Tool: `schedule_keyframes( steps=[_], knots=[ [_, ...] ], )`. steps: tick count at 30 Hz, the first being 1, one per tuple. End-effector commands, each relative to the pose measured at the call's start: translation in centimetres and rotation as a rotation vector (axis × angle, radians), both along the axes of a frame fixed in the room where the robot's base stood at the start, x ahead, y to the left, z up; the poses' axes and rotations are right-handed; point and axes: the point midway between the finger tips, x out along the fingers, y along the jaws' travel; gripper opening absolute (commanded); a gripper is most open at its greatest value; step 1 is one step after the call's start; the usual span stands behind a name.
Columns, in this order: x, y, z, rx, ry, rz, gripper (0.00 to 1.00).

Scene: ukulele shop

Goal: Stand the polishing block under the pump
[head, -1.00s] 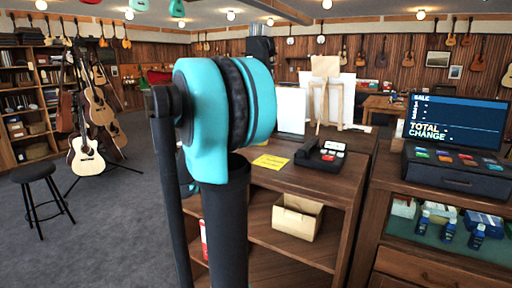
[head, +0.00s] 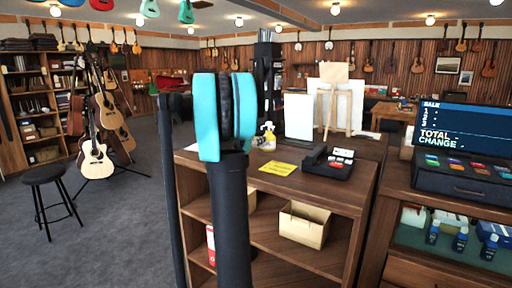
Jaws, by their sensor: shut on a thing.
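My gripper is not in view; my teal and black arm fills the middle of the head view and hides part of the counter. I do not see the polishing block. A small white bottle with a yellow top (head: 268,135) stands on the wooden counter (head: 350,188), just right of my arm. I cannot tell whether it is the pump. What is under or behind it is too small or hidden to make out.
The counter also holds a yellow note (head: 278,168), a card terminal (head: 328,163), a white panel (head: 298,117) and a small easel (head: 334,95). A cardboard box (head: 303,224) sits on its shelf. A register (head: 465,150) is at right. Floor at left is open around a stool (head: 45,175).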

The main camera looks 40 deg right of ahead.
Motion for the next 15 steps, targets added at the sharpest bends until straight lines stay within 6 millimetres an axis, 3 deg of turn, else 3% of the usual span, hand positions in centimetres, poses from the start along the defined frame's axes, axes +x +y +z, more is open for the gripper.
schedule_keyframes(
  steps=[8,15],
  knots=[
    [0.0,0.0,-3.2,0.000,0.000,0.001,0.13],
    [0.0,0.1,-3.3,0.000,0.000,0.000,0.13]
  ],
)
